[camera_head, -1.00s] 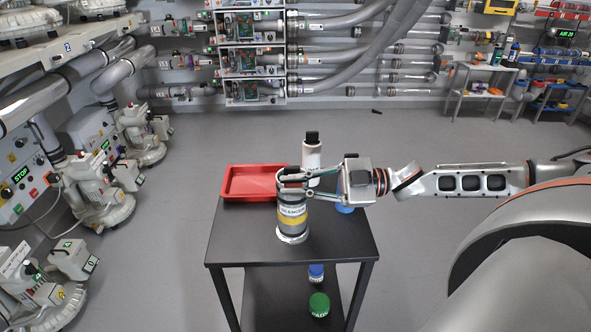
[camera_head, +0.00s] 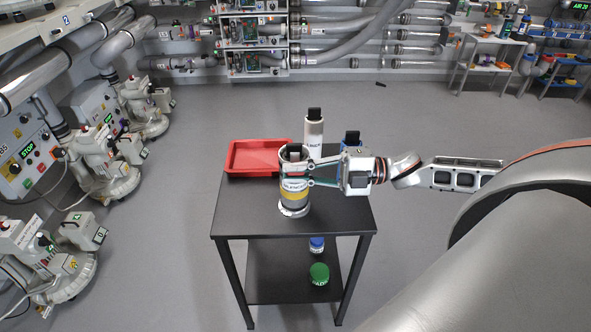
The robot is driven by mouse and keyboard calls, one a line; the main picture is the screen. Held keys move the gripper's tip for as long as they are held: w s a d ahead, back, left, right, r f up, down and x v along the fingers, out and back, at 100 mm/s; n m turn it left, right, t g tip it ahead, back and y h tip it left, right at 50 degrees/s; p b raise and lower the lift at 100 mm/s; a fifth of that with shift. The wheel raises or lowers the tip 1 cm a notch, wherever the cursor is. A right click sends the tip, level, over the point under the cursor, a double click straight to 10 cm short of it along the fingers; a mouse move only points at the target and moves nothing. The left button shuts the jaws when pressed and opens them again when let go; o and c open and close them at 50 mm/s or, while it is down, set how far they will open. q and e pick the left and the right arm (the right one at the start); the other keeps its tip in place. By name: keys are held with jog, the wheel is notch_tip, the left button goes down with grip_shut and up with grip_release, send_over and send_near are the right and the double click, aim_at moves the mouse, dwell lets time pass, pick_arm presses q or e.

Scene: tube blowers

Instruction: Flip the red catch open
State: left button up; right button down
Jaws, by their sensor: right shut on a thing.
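I cannot make out a red catch in this view. My right gripper (camera_head: 297,169), reaching in from the right, is shut on the upper part of a grey cylinder labelled SILENCER (camera_head: 294,196). The cylinder has a yellow band and a pale base, and it stands upright on the black table (camera_head: 245,215). Its upper part is partly hidden by the fingers. My left gripper is not in view.
A red tray (camera_head: 236,172) lies to the left behind the cylinder. A white bottle (camera_head: 313,132) and a blue bottle (camera_head: 352,138) stand behind my gripper. The lower shelf holds a green-capped item (camera_head: 319,273) and a blue-capped one (camera_head: 317,243). The table's front left is clear.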

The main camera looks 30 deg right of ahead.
dwell(0.4)
jog(key=c, duration=2.1)
grip_release()
jog(key=shift+c, duration=0.2)
jog(key=v, duration=1.2)
jog(key=shift+d, duration=0.15)
